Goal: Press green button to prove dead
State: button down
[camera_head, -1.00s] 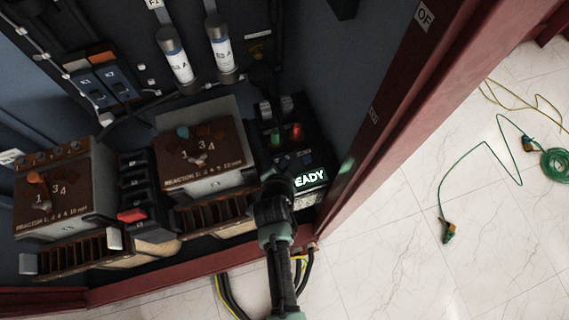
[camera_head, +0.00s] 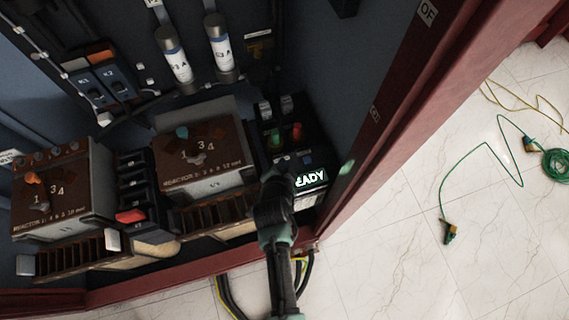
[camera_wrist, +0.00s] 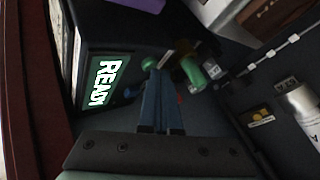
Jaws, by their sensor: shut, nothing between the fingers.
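The device with the lit READY display (camera_head: 311,178) stands at the right end of the cabinet floor; the display is large at left in the wrist view (camera_wrist: 108,82). A round green button (camera_wrist: 148,63) shows just beyond my fingertips in the wrist view; in the head view my gripper appears to hide it. My gripper (camera_head: 284,178) is over the device's front, left of the display. Its two fingers (camera_wrist: 158,72) are together and empty, their tips close to the green button. I cannot tell whether they touch it.
A blue button (camera_head: 307,160) is near the display. Green (camera_head: 275,143) and red (camera_head: 297,132) parts stand farther back on the device. A brown-topped reactor box (camera_head: 205,150) is close on the left. The red cabinet frame (camera_head: 390,110) bounds the right.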

jog(key=shift+f+b, duration=0.55)
jog(key=shift+f, duration=0.15)
jog(key=shift+r, duration=0.15)
dwell(0.3)
jog(key=shift+s+d+r+p, duration=0.1)
jog(key=shift+r+p, duration=0.75)
jog(key=shift+r, duration=0.2)
notch_tip(320, 180, up, 5)
jog(key=p, duration=0.4)
jog(key=shift+p, duration=0.4)
